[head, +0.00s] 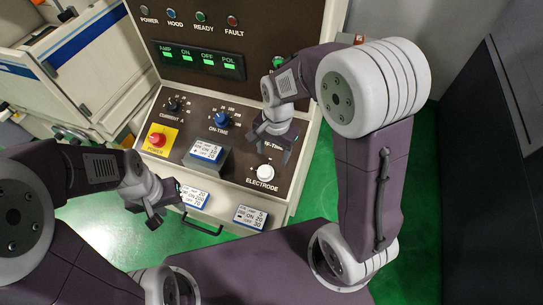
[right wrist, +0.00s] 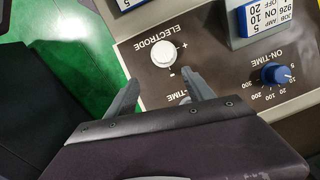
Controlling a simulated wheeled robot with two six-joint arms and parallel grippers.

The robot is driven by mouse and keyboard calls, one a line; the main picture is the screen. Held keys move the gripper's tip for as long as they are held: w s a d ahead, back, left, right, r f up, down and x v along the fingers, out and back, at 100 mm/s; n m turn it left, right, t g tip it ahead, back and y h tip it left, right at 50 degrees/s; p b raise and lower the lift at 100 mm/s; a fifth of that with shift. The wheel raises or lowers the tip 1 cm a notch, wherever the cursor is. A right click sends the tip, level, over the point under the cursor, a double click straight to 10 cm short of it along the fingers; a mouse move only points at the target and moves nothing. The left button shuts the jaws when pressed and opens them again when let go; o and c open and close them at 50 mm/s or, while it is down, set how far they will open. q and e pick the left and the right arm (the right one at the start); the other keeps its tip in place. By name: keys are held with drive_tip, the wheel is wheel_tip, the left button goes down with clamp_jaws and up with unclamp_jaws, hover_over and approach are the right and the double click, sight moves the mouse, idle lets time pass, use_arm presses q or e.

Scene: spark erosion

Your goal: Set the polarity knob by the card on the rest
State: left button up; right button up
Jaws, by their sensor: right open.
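The white electrode knob (head: 265,172), between plus and minus marks, sits low on the console's sloped panel; it also shows in the right wrist view (right wrist: 160,53). Its pointer direction cannot be told. The card (head: 207,150) leans on a grey rest (head: 201,166) left of the knob; its sign is too small to read surely. My right gripper (head: 272,143) is open and empty over the panel, above the knob in the head view. In the right wrist view its fingertips (right wrist: 160,92) are apart, with the knob just beyond them. My left gripper (head: 160,204) looks open and empty by the drawer front.
The blue on-time knob (head: 221,119), black current knob (head: 175,104) and red power button (head: 157,139) sit on the panel. Two more cards (head: 193,195) (head: 250,216) lie along the console's front ledge. The off-time knob is hidden behind my right gripper. Green floor (head: 308,170) is clear at right.

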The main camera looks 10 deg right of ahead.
sight(265, 170)
drive_tip(key=shift+s+a+r, duration=0.2)
drive_tip(key=shift+a+r, duration=0.1)
drive_tip(key=shift+a, duration=0.15)
drive_tip(key=shift+w+a, duration=0.1)
drive_tip(key=shift+a, duration=1)
drive_tip(key=shift+a+f+g, duration=0.2)
drive_tip(key=shift+f+g, duration=0.1)
drive_tip(key=shift+f, duration=0.05)
drive_tip(key=f, duration=0.1)
drive_tip(key=d+f, duration=0.1)
drive_tip(key=f, duration=0.1)
drive_tip(key=f+p, duration=0.1)
drive_tip(key=f, duration=0.1)
drive_tip(key=shift+d, duration=0.25)
drive_tip(key=f, duration=0.2)
drive_tip(key=shift+a+f, duration=0.2)
drive_tip(key=shift+f, duration=0.15)
drive_tip(key=shift+w+a+f, duration=0.15)
drive_tip(key=shift+a+f, duration=0.15)
drive_tip(key=shift+f, duration=0.1)
drive_tip(key=shift+d, duration=0.25)
drive_tip(key=c, duration=0.3)
use_arm(q)
drive_tip(key=shift+w+a+r, duration=0.15)
drive_tip(key=shift+a+r, duration=0.65)
drive_tip(key=shift+r, duration=0.2)
use_arm(e)
clamp_jaws()
